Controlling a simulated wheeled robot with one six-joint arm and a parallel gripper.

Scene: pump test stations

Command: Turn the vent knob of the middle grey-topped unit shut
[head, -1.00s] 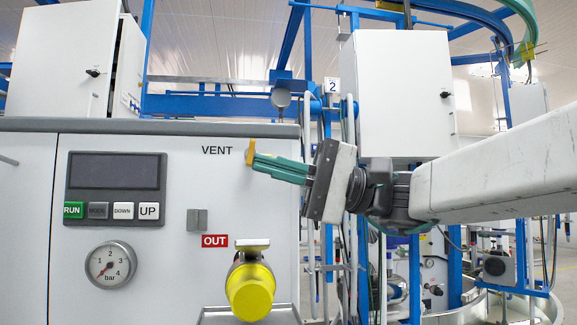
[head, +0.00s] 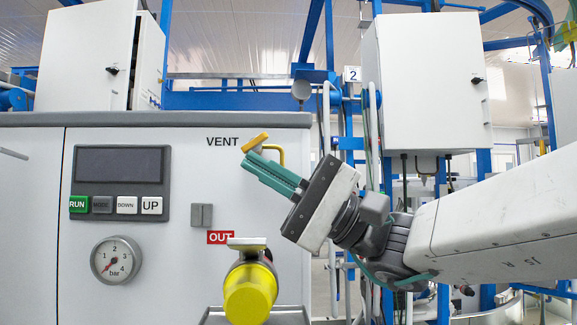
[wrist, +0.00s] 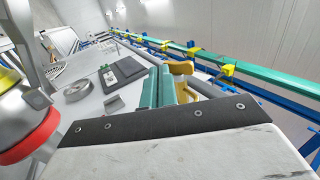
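The unit's white front (head: 180,270) with a grey top edge (head: 150,119) fills the left of the head view. Its vent knob, a yellow bar handle (head: 255,142), sits right of the word VENT and is tilted, its right end higher. My gripper (head: 248,158) has teal fingers lying close together, their tips just below the knob; whether they touch it I cannot tell. In the wrist view the teal fingers (wrist: 158,82) lie side by side, and the yellow knob (wrist: 182,67) shows to the right of their tips, not between them.
A yellow bent pipe (head: 277,153) is just right of the knob. Below are the red OUT label (head: 220,237) and a yellow-capped outlet (head: 250,292). A gauge (head: 116,261) and button panel (head: 119,180) are at left. A white cabinet (head: 425,85) stands behind my arm.

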